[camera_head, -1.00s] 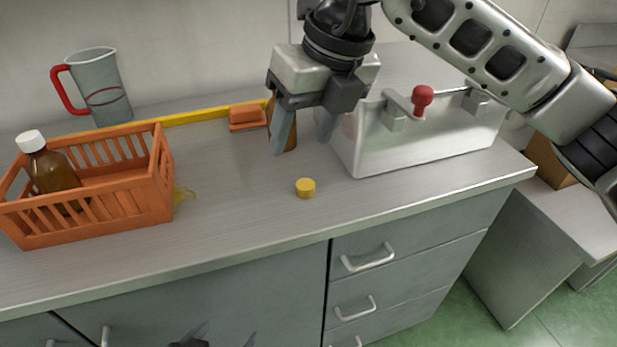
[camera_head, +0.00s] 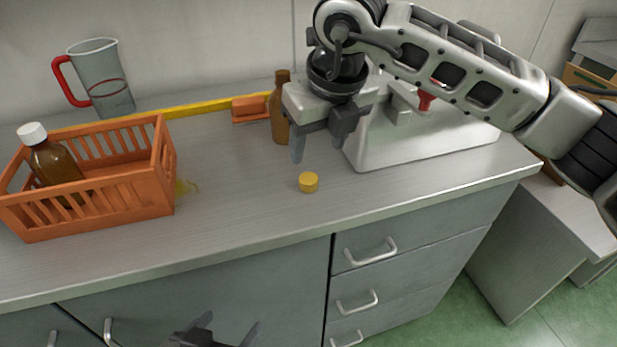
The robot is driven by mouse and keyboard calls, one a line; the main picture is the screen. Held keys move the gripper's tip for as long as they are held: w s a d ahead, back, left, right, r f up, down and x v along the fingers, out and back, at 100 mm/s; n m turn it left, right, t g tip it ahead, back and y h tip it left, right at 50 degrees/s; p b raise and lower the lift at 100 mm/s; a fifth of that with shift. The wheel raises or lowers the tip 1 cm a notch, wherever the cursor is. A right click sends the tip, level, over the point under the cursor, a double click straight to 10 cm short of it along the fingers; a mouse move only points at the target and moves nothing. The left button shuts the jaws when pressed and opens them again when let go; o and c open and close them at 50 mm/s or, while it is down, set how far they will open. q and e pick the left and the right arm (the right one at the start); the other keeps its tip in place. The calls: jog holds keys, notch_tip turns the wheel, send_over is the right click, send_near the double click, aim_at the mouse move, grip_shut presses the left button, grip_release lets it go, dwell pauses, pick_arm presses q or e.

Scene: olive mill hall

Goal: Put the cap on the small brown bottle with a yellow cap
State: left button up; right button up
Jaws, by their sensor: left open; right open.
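The small brown bottle (camera_head: 280,112) stands upright and uncapped at the back of the counter, partly behind my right gripper. The yellow cap (camera_head: 308,182) lies on the counter in front of it, apart from the bottle. My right gripper (camera_head: 321,155) is open and empty, fingers pointing down, above and behind the cap and to the right of the bottle. My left gripper (camera_head: 222,332) is open and empty at the bottom edge of the view, in front of the cabinet and below the counter top.
An orange crate (camera_head: 95,218) holds a brown bottle with a white cap (camera_head: 50,160). A jug with a red handle (camera_head: 100,78) stands behind it. An orange block (camera_head: 249,108) lies near a yellow strip (camera_head: 190,109). A metal box (camera_head: 430,142) stands right. The counter around the cap is clear.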

aim_at(308, 178)
jog(key=shift+x, duration=1.4)
jog(key=shift+f, duration=0.1)
jog(key=x, duration=0.2)
jog(key=p+x, duration=0.1)
jog(key=x, duration=0.2)
jog(key=shift+a, duration=0.25)
jog(key=c, duration=1)
